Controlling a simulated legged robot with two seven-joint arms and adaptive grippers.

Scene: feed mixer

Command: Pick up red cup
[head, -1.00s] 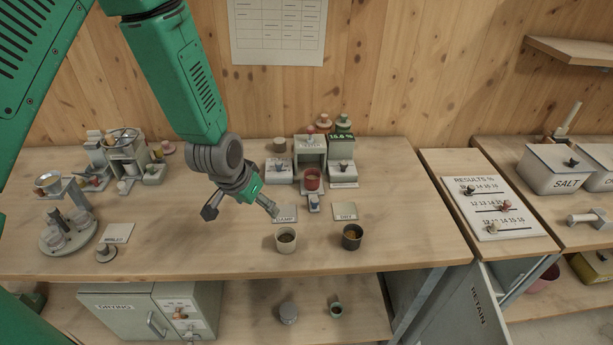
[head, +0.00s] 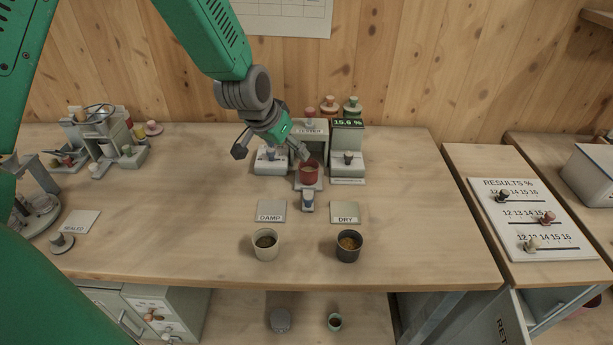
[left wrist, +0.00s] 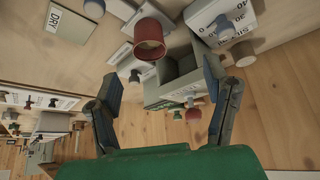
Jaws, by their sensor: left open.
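The red cup (head: 309,173) stands upright on a small pad at the front of the grey tester (head: 311,133). In the left wrist view the red cup (left wrist: 149,38) is ahead of the fingers, near the top middle. My left gripper (head: 272,151) is just left of the cup in the head view, apart from it as far as I can tell. The left wrist view shows both fingers of my left gripper (left wrist: 165,95) spread wide with nothing between them. My right gripper is not in view.
A pale cup (head: 265,244) and a dark cup (head: 348,246) stand in front of the DAMP card (head: 271,211) and DRY card (head: 344,212). A results board (head: 530,218) lies on the right counter.

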